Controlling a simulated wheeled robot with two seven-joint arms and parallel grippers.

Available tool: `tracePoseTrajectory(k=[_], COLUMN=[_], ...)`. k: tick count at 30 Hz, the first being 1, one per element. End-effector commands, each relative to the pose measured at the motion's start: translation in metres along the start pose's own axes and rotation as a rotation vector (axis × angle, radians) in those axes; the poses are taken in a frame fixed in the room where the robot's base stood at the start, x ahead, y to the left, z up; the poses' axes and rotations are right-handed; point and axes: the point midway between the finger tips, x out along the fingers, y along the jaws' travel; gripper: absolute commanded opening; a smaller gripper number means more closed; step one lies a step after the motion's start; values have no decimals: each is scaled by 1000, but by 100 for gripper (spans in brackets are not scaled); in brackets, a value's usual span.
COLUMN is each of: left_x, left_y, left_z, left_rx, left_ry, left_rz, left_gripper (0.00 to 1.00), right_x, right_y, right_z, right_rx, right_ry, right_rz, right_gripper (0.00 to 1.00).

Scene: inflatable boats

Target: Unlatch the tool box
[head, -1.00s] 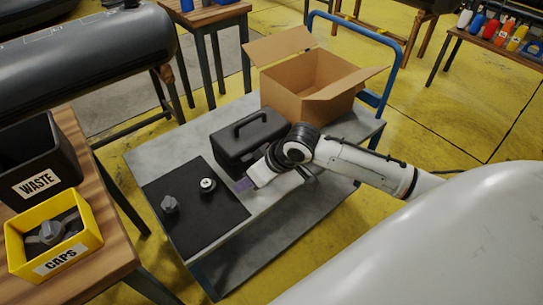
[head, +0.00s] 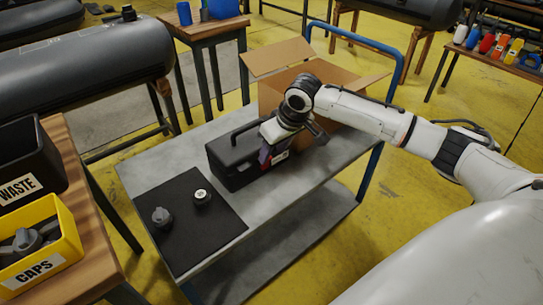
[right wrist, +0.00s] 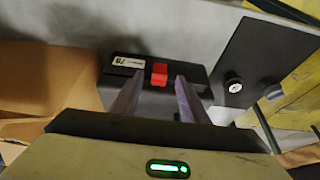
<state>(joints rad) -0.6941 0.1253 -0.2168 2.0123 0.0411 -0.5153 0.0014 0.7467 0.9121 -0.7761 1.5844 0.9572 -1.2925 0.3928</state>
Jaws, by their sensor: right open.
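The black tool box (head: 230,172), with a raised handle, stands on the grey cart top. My right gripper (head: 265,160) is at the tool box's front right, pointing down and partly covering it. In the right wrist view the tool box (right wrist: 196,73) shows a red latch (right wrist: 159,73) and a white label. The open fingers of my right gripper (right wrist: 159,80) appear on either side of the latch. Nothing is held between them. Whether the fingers touch the box cannot be told. My left gripper is not in view.
An open cardboard box (head: 272,95) stands behind the tool box, close to my right arm. A black mat (head: 190,235) with two small parts lies on the cart (head: 150,150). A yellow caps bin (head: 70,245) and a waste bin (head: 25,160) stand on the left table.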

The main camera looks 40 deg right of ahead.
Motion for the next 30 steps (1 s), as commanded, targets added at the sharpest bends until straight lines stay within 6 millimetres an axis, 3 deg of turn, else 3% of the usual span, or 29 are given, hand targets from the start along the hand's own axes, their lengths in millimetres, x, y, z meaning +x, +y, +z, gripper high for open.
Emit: tracePoseTrajectory(k=[6, 14, 15, 22, 30], left_x=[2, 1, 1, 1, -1], left_y=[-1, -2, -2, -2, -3], left_z=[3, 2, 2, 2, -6], left_rx=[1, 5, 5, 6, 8], left_ry=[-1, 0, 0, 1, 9], left_rz=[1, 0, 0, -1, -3], left_gripper=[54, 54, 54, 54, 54], right_x=[19, 20, 20, 20, 19], right_y=[0, 0, 0, 0, 0], right_z=[-1, -1, -1, -1, 2], right_rx=[0, -1, -1, 0, 0], right_ry=[2, 3, 2, 2, 23], right_rz=[1, 1, 1, 1, 0], right_gripper=[41, 41, 39, 0, 0])
